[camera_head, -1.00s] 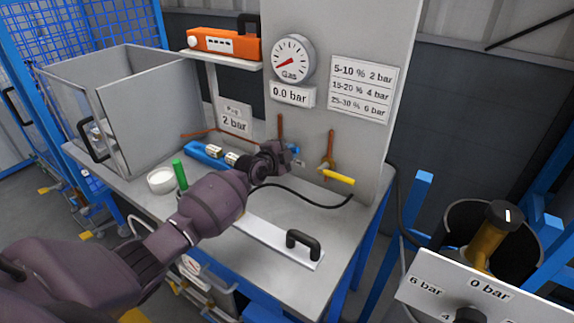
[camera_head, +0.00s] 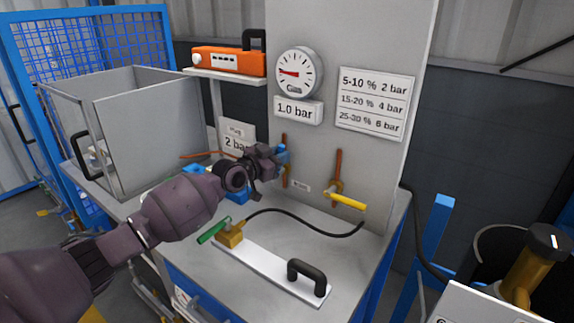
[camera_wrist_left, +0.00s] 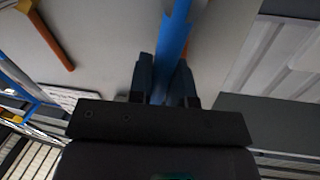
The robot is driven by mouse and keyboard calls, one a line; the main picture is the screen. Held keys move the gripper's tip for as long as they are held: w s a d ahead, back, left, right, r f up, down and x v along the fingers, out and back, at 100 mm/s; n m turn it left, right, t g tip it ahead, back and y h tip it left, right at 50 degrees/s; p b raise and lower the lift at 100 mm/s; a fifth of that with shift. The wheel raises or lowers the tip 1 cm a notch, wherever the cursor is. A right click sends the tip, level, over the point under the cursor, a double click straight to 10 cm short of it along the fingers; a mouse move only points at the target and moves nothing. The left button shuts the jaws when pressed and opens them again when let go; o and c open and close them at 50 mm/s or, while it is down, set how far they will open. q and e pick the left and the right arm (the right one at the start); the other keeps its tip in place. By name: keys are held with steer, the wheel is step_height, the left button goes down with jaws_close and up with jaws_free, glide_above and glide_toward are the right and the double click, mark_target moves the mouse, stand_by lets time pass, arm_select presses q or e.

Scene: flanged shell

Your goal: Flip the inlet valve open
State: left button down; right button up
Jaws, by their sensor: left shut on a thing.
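The inlet valve I take to be the one with the blue lever (camera_head: 283,153), on the left copper-coloured pipe (camera_head: 285,178) of the grey upright panel. My left gripper (camera_head: 277,161) is shut on this lever, beside the panel face. In the left wrist view the lever (camera_wrist_left: 173,45) runs between the two fingers of my left gripper (camera_wrist_left: 165,82) and stands nearly upright. The fingers and wrist hide part of the lever and its valve body. The gauge (camera_head: 299,73) above has its sign (camera_head: 297,110) reading 1.0 bar. My right gripper is not in view.
A yellow-handled valve (camera_head: 345,201) sits right of the blue lever. On the bench are a metal plate with a black handle (camera_head: 308,278), a brass block (camera_head: 230,235) with a green grip (camera_head: 212,230), and a black hose (camera_head: 310,222). An open-topped box (camera_head: 150,120) stands left.

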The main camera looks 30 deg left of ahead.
arm_select(q)
steer(key=shift+w+a+f+n+b, duration=0.1)
steer(key=shift+a+f+n+b, duration=0.1)
steer(key=shift+a+n+b, duration=0.7)
steer(key=shift+d+r+n+t, duration=0.1)
steer(key=shift+n+t, duration=0.2)
steer(key=shift+n, duration=0.1)
steer(key=shift+r, duration=0.1)
steer(key=c, duration=1.1)
jaws_free()
steer(key=shift+p+v, duration=0.6)
steer(key=shift+v, duration=3.15)
